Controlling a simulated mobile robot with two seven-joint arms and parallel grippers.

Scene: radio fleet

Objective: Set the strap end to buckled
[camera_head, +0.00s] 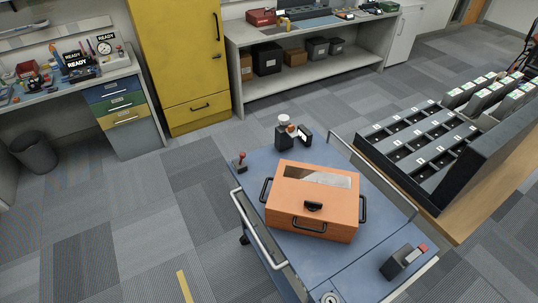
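I cannot make out a strap end or its buckle in the head view. An orange case (284,213) with a pale window in its lid, dark side handles and a dark front latch (313,206) sits on a blue cart (297,253). Its lid looks shut. A dark block with a grey bar and a red end (400,262) is on the cart's near right part. Neither of my grippers is in view.
A dark device with a white top (284,136) stands at the cart's back. A rack of slots (420,150) stands close on the right. A yellow cabinet (175,55), a workbench (90,82) and shelves (300,75) are behind. Carpet left of the cart is clear.

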